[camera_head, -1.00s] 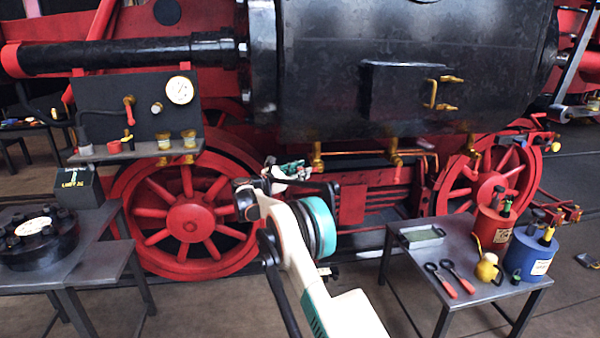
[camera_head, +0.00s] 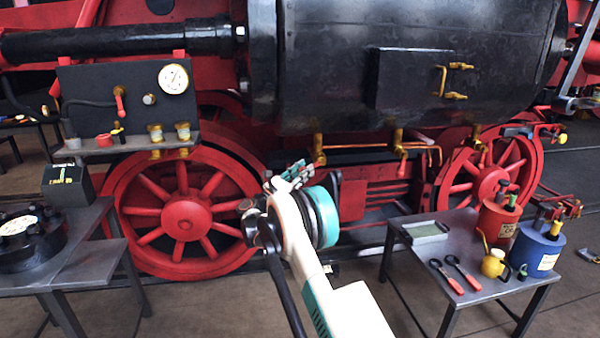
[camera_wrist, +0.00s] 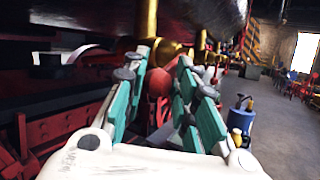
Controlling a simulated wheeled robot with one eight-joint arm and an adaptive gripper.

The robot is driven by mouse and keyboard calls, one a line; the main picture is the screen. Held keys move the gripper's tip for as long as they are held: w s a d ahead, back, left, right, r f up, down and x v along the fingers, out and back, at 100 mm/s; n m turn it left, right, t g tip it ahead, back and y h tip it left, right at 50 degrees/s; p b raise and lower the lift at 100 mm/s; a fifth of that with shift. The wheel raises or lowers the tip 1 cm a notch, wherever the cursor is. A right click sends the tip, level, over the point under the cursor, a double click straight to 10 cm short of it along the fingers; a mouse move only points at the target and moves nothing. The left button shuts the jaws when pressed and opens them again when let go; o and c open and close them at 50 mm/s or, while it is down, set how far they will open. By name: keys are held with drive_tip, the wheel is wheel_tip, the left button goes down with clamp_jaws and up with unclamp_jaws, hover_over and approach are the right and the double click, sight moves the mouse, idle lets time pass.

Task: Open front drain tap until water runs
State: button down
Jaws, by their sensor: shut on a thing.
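A brass drain tap (camera_head: 318,149) hangs under the left end of the black cylinder (camera_head: 330,70). My gripper (camera_head: 302,170) is just below and left of it in the head view. In the wrist view, the brass tap (camera_wrist: 160,52) stands at the fingertips of my gripper (camera_wrist: 163,62). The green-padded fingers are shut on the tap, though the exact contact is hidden. No running water is visible. Two more brass taps show further right, one in the middle (camera_head: 398,142) and one at the right end (camera_head: 476,137).
Red spoked wheels (camera_head: 184,217) stand behind my arm. A grey table (camera_head: 455,235) at right bears red and blue cans, a yellow oil can and red-handled tools. A left bench (camera_head: 95,255) holds a black flanged part. A gauge panel (camera_head: 130,95) is above it. Floor between the tables is free.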

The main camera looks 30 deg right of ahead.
drive_tip(key=shift+d+f+n+t+h+b, duration=0.35)
drive_tip(key=shift+f+n+t+h+b, duration=0.3)
drive_tip(key=shift+n+t, duration=0.35)
drive_tip(key=shift+d+f+n+t+h+b, duration=0.3)
drive_tip(key=shift+f+n+t+h+b, duration=0.3)
drive_tip(key=shift+n+t, duration=0.4)
drive_tip(key=shift+s, duration=0.1)
drive_tip(key=c, duration=1.3)
unclamp_jaws()
drive_tip(key=shift+f, duration=0.1)
drive_tip(key=shift+c, duration=0.2)
drive_tip(key=v, duration=1.1)
drive_tip(key=shift+a+f, duration=0.25)
drive_tip(key=shift+f, duration=0.1)
